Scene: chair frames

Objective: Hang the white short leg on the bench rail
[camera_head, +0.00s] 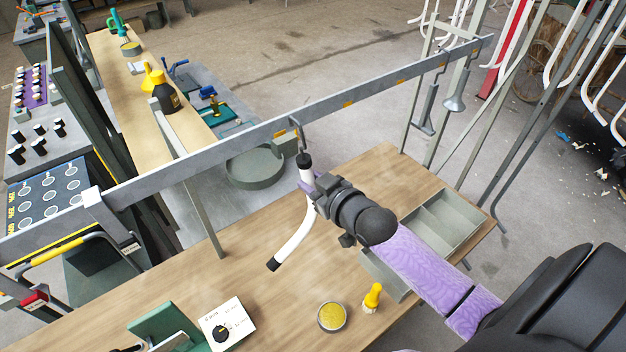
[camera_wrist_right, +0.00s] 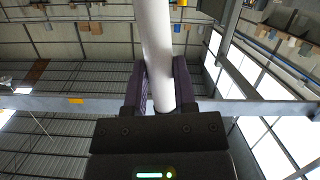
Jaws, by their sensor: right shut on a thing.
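The white short leg (camera_head: 294,238) is a curved white tube with black ends. My right gripper (camera_head: 312,190) is shut on its upper part, and the wrist view shows the white tube (camera_wrist_right: 156,45) between the two fingers (camera_wrist_right: 160,85). The leg's upper black end is just under a dark hook (camera_head: 298,126) on the grey bench rail (camera_head: 230,146). I cannot tell whether the end touches the hook. The lower end curves down to the left above the bench. The rail also crosses the wrist view (camera_wrist_right: 60,104) behind the gripper. My left gripper is out of view.
The wooden bench (camera_head: 270,300) holds a grey tray (camera_head: 446,222), a yellow round tin (camera_head: 332,317), a yellow-handled brush (camera_head: 372,297) and a white card (camera_head: 222,325). A grey round pan (camera_head: 255,167) is behind the rail. Metal tools hang at the rail's right end.

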